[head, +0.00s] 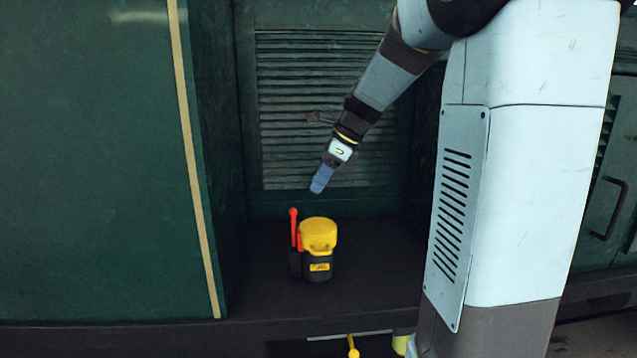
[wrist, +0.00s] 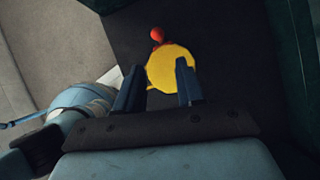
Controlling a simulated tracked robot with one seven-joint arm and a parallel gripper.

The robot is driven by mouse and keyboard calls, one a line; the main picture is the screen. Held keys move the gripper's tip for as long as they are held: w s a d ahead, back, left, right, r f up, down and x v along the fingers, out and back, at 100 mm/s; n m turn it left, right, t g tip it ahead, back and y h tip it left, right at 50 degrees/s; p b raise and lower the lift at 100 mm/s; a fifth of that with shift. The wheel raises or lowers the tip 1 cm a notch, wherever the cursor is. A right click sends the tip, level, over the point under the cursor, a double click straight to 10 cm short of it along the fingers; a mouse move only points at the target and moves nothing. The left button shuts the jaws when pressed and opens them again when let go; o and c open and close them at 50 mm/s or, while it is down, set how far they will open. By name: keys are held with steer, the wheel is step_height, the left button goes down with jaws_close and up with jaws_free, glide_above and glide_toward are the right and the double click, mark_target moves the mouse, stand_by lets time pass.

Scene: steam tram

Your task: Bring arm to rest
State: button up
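My gripper (head: 321,181) hangs in the middle of the head view, in front of a louvred green panel and above a dark ledge. In the wrist view its two fingers (wrist: 158,85) stand apart with nothing held between them. Below it on the ledge (head: 370,270) stands a yellow-topped black canister (head: 319,248), upright, with a red-tipped lever at its left side. The canister's yellow top (wrist: 170,66) shows beyond and between the fingers in the wrist view, with its red knob (wrist: 157,34) above. The gripper is apart from it. My arm reaches in from the upper right.
A green wall panel (head: 100,160) with a tan edge strip bounds the recess on the left. The louvred panel (head: 300,100) closes its back. A yellow knob (head: 353,347) shows below the ledge's front edge. The ledge is bare right of the canister. A door handle (head: 606,210) is at far right.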

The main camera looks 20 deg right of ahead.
steer(key=s+a+n+t+h, duration=0.2)
steer(key=s+n+h, duration=0.3)
steer(key=s+n, duration=1.8)
steer(key=shift+s+f+t, duration=0.25)
steer(key=shift+s+t, duration=0.35)
steer(key=shift+s, duration=0.2)
